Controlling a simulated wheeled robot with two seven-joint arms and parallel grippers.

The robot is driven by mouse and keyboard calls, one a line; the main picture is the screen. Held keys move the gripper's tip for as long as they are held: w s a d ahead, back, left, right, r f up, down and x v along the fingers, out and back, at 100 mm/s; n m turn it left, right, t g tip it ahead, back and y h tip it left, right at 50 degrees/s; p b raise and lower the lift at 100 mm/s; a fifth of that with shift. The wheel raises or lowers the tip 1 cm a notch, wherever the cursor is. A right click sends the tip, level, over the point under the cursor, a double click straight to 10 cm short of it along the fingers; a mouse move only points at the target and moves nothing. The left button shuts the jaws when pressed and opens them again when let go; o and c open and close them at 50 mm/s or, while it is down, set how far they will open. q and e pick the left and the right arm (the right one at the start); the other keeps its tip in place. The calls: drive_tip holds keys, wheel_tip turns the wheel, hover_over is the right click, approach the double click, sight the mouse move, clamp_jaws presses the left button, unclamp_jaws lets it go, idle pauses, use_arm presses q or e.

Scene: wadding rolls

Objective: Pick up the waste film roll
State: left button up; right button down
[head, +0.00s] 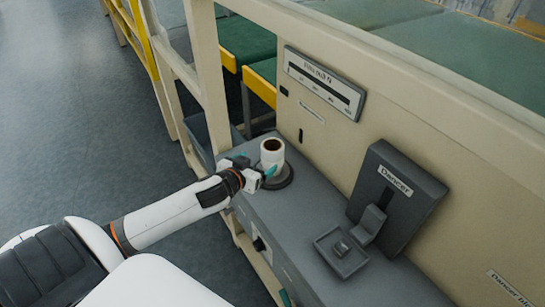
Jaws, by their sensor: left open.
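The waste film roll (271,156) is a white upright cylinder with a brown core opening at its top. It stands on a dark round base (284,181) at the far end of the grey ledge. My left gripper (268,170) is open beside the roll, at its near left side, with teal fingertips close to its lower part. I cannot tell whether the fingers touch the roll. My right gripper is not in view.
A beige machine panel with a gauge (322,82) rises behind the ledge (310,222). A dark "Dancer" box (400,185) and a small square tray (341,252) are to the right. Beige posts (207,75) stand just left of the roll. Open floor (75,110) lies left.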

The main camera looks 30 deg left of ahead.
sight(267, 155)
use_arm(q)
drive_tip(key=x, duration=0.6)
drive_tip(key=shift+p, duration=0.3)
drive_tip(key=shift+p+x, duration=0.5)
drive_tip(key=shift+x, duration=2.1)
drive_tip(key=shift+s, duration=0.1)
drive_tip(key=shift+c, duration=0.3)
drive_tip(key=c, duration=1.1)
